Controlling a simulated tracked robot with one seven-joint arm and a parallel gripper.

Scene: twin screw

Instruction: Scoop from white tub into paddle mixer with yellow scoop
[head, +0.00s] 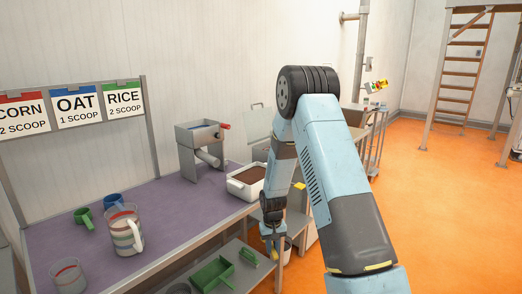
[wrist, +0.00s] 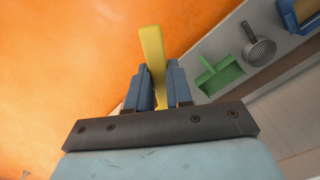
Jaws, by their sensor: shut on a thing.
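The white tub (head: 233,185) holds brown material and stands on the purple-topped bench near its right end. A grey metal machine (head: 200,138) with a hopper and a red knob stands behind it to the left; I cannot tell for sure that it is the paddle mixer. My gripper (head: 271,238) hangs low beyond the bench's front edge, below and right of the tub. In the wrist view, its blue fingers (wrist: 158,80) are shut on the yellow handle of the scoop (wrist: 152,45). The scoop's bowl is not clearly visible.
A green dustpan (head: 212,273) lies on the lower shelf. Orange floor (head: 440,200) is open at right.

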